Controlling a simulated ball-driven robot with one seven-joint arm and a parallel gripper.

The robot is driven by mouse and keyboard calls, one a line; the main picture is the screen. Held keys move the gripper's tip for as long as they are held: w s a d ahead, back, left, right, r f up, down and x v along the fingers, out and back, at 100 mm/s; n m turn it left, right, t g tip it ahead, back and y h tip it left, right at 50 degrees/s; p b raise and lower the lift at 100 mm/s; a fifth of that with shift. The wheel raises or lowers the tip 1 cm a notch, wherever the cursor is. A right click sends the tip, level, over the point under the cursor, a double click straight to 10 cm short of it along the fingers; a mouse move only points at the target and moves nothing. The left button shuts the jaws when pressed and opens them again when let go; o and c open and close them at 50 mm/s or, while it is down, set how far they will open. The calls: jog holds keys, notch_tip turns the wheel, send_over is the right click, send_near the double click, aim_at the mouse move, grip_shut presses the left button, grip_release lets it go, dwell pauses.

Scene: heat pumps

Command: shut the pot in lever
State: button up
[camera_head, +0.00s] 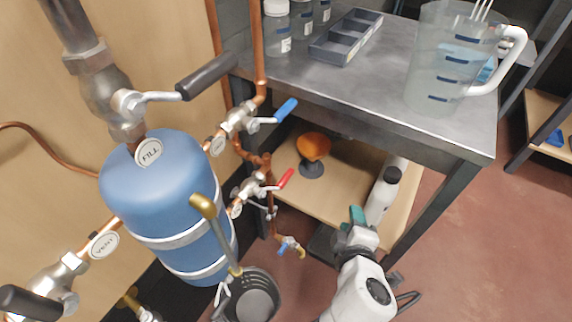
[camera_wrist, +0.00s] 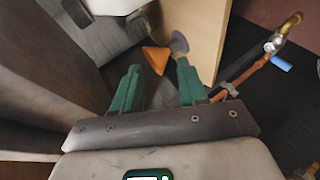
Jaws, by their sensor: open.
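Two small levers sit on valves on the copper pipes right of the blue pot (camera_head: 165,195). The upper has a blue lever (camera_head: 285,110), the lower a red lever (camera_head: 285,179). Both stick out to the right, the red one angled upward. Each has a round tag beside it, too small to read, so I cannot tell which is the pot in lever. My gripper (camera_head: 356,216) has teal fingers and is right of and below both levers, apart from them. In the wrist view my gripper (camera_wrist: 158,85) is open and empty.
Black-handled valves tagged FILL (camera_head: 149,151) and VENT (camera_head: 104,245) are at left. A steel bench (camera_head: 390,75) holds a jug (camera_head: 440,60) and bottles. A black bucket (camera_head: 270,285) stands below.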

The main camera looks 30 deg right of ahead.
aim_at(286, 175)
jog(key=w+a+r+n+t+y+p, duration=0.2)
jog(key=w+a+r+n+t+y, duration=0.15)
jog(key=a+r+n+t, duration=0.5)
jog(key=w+f+g, duration=0.1)
jog(key=w, duration=0.2)
jog(key=w+f+g, duration=0.1)
jog(key=w, duration=0.3)
jog(key=w+f+g, duration=0.1)
jog(key=w, duration=0.3)
jog(key=shift+c, duration=0.4)
grip_shut()
jog(key=shift+n, duration=0.25)
